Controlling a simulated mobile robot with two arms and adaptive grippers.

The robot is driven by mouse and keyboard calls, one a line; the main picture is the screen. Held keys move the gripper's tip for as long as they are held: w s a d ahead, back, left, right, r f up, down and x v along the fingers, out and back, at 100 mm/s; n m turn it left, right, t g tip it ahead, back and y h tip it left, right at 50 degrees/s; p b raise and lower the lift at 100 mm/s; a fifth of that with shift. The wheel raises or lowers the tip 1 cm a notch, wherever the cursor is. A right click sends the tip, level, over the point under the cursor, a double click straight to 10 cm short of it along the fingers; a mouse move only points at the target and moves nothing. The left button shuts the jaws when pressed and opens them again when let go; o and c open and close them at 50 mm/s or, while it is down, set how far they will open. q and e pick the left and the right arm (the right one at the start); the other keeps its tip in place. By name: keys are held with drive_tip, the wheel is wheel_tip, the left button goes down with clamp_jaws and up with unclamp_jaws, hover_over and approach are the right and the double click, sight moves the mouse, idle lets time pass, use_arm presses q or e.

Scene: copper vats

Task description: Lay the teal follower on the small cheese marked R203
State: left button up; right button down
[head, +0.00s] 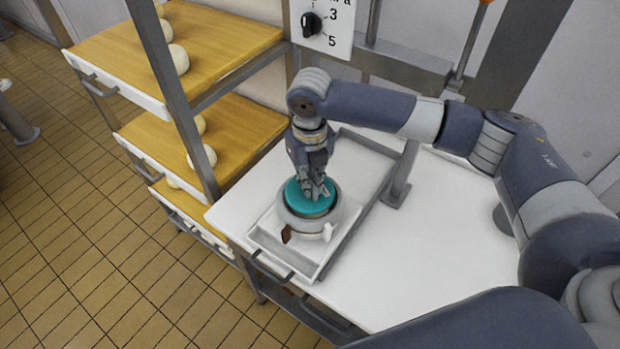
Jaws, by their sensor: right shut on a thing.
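The teal follower (296,196) is a round disc at the top of a round grey mould (308,222) in the tray on the table. My right gripper (318,191) points down and is shut on the follower from above. Whether the follower rests on anything inside the mould cannot be told. The cheese under it is hidden, and no R203 mark can be read. A small brown piece (286,235) and a small white piece (328,233) are at the mould's front. My left gripper is not in view.
The metal tray (376,168) has a raised rim and a dark front handle (272,268). The white table (440,240) is bare to its right. A rack with wooden shelves (225,40) holding several white cheeses stands close at left. A grey post (400,180) stands right of the tray.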

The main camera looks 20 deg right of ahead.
drive_tip(key=shift+f, duration=0.4)
drive_tip(key=c, duration=1.6)
unclamp_jaws()
wheel_tip(320, 180, up, 7)
drive_tip(key=p, duration=0.7)
drive_tip(key=shift+r+p, duration=0.1)
drive_tip(key=shift+p, duration=0.25)
drive_tip(key=shift+s, duration=0.1)
